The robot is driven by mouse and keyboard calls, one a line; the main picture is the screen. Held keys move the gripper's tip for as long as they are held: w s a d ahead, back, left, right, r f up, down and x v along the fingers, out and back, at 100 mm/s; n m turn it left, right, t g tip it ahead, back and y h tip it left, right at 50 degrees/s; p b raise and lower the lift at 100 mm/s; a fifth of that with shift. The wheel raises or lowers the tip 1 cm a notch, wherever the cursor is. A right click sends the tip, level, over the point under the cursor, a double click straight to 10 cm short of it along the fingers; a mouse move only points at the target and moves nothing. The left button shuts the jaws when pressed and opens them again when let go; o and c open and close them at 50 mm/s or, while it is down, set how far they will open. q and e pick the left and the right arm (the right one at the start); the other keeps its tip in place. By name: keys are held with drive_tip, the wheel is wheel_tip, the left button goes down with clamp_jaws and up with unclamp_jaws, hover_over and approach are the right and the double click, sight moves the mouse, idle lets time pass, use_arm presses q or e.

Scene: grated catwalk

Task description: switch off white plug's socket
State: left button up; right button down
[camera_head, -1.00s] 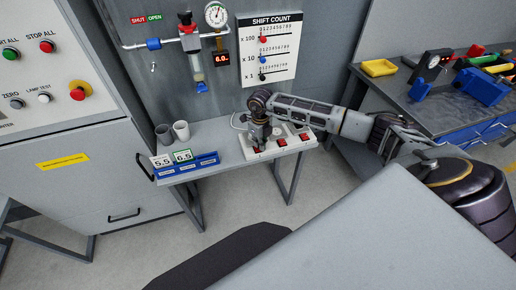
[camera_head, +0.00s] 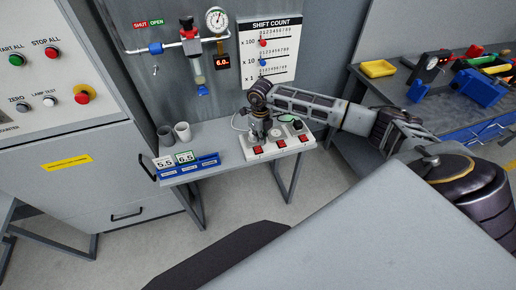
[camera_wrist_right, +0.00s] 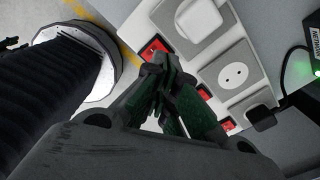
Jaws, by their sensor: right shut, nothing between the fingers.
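A white power strip (camera_head: 270,155) with red rocker switches lies along the front of the small grey table. In the right wrist view, the white plug (camera_wrist_right: 197,20) sits in the strip's upper socket, with a red switch (camera_wrist_right: 155,46) beside it. The middle socket (camera_wrist_right: 233,75) is empty, and a black plug (camera_wrist_right: 262,117) is in the lower one. My right gripper (camera_head: 262,140) is over the left end of the strip; its closed dark-green fingertips (camera_wrist_right: 154,64) appear close to the white plug's switch. Contact and the switch's position cannot be told. My left gripper is out of view.
Two cups (camera_head: 173,133) and a blue tray with number cards (camera_head: 188,167) stand left of the strip. A black box with a green light (camera_wrist_right: 300,65) is beyond it. The gauge panel (camera_head: 205,50) rises behind. A workbench (camera_head: 450,110) stands at the right.

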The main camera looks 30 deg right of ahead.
drive_tip(key=shift+r+p, duration=0.55)
drive_tip(key=shift+r, duration=0.55)
drive_tip(key=shift+a, duration=0.1)
